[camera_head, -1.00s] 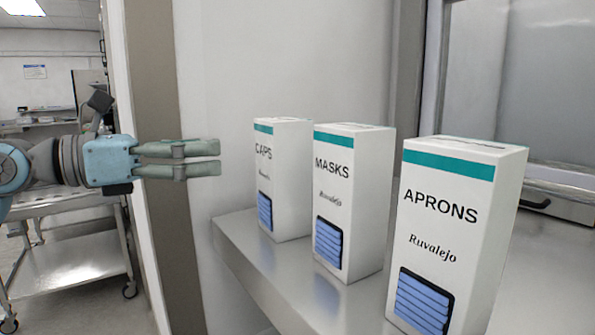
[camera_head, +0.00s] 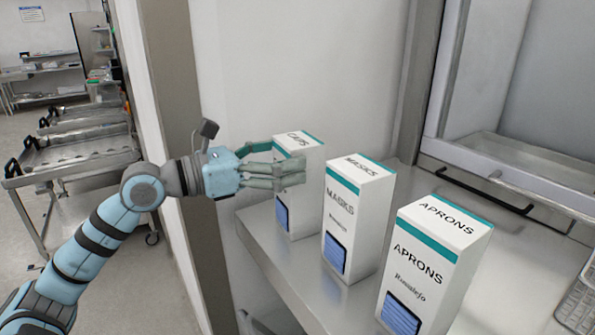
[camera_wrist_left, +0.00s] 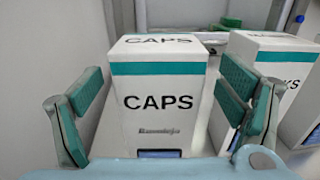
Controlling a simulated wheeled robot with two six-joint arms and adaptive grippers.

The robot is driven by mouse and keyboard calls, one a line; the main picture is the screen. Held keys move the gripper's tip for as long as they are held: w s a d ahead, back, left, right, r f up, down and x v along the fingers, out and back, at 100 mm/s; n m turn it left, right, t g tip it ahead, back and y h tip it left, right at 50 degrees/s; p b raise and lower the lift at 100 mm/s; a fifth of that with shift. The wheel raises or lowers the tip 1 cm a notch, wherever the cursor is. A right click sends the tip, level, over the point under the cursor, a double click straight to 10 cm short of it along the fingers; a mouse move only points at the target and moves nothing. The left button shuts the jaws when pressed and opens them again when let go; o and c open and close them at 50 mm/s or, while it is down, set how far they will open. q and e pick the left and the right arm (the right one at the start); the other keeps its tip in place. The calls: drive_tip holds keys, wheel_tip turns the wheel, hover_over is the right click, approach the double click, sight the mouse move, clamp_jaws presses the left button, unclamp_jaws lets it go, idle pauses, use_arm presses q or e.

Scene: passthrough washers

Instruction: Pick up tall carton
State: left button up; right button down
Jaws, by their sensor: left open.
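Three tall white cartons with teal bands stand upright in a row: the CAPS carton (camera_head: 308,212), the MASKS carton (camera_head: 340,205) and the APRONS carton (camera_head: 428,262). My left gripper (camera_head: 286,161) is open at the upper part of the CAPS carton, with its near finger in front of the carton. In the left wrist view the CAPS carton (camera_wrist_left: 160,112) lies between the two spread fingers, with no clear contact. The MASKS carton (camera_wrist_left: 258,52) shows close behind the right finger there. Part of the CAPS carton is hidden by the gripper in the head view. My right gripper is not in view.
The cartons stand on a metal shelf (camera_head: 292,268) beside a pale wall (camera_head: 290,70). The MASKS carton leaves only a small gap to the CAPS carton. A metal cart (camera_head: 75,160) stands at the left. A recessed metal compartment (camera_head: 500,160) is at the right.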

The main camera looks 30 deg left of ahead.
use_arm(q)
drive_tip(key=x, duration=0.1)
drive_tip(key=p+x, duration=0.1)
drive_tip(key=x, duration=0.1)
drive_tip(key=shift+w+r, duration=0.2)
drive_tip(key=shift+r, duration=0.1)
drive_tip(key=shift+w+d+f, duration=0.1)
drive_tip(key=c, duration=1.9)
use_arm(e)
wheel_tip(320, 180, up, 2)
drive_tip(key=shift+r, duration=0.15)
